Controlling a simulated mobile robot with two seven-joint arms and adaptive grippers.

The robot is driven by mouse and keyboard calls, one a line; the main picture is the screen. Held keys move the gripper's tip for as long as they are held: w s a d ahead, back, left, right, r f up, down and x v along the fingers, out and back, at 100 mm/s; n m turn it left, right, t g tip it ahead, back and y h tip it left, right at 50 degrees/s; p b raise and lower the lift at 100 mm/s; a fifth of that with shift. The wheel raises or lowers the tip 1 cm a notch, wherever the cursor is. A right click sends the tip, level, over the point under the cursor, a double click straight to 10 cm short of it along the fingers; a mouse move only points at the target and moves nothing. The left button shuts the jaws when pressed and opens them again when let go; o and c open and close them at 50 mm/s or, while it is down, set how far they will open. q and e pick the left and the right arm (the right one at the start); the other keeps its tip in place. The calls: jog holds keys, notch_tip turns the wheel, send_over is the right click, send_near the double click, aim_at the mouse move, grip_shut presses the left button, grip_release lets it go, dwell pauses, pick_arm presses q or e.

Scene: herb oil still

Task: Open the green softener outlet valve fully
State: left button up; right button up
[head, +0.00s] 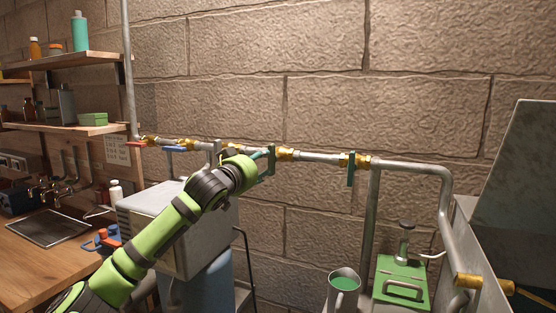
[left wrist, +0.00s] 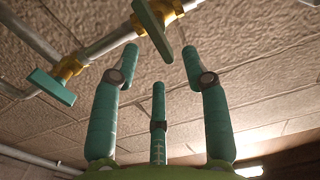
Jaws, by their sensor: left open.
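A brass valve with a flat green handle (left wrist: 153,28) shows in the left wrist view, its handle lying across the pipe and in line with the gap between my fingertips. A second green handle (left wrist: 52,86) is further left there. In the head view a green handle (head: 351,168) hangs down across the pipe, right of my gripper. I cannot tell which is the softener outlet valve. My left gripper (head: 266,163) is open and empty at the pipe, its teal fingers (left wrist: 160,62) spread. In the head view it hides part of the pipe there. My right gripper is out of view.
The metal pipe (head: 405,165) runs along the stone wall, with red (head: 135,144) and blue (head: 175,149) handles at left. Below stand a grey box (head: 160,235), a mug of green liquid (head: 343,283) and a green case (head: 402,280). A large grey panel (head: 520,180) rises at right.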

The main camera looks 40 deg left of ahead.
aim_at(271, 155)
pick_arm(q)
jog(key=p+x, duration=0.1)
jog(key=x, duration=0.1)
jog(key=p+x, duration=0.2)
jog(key=r+p+x, duration=0.1)
jog(key=x, duration=0.1)
jog(key=shift+w+d+p, duration=0.2)
jog(key=shift+w+p, duration=0.2)
jog(key=shift+w, duration=0.05)
grip_shut()
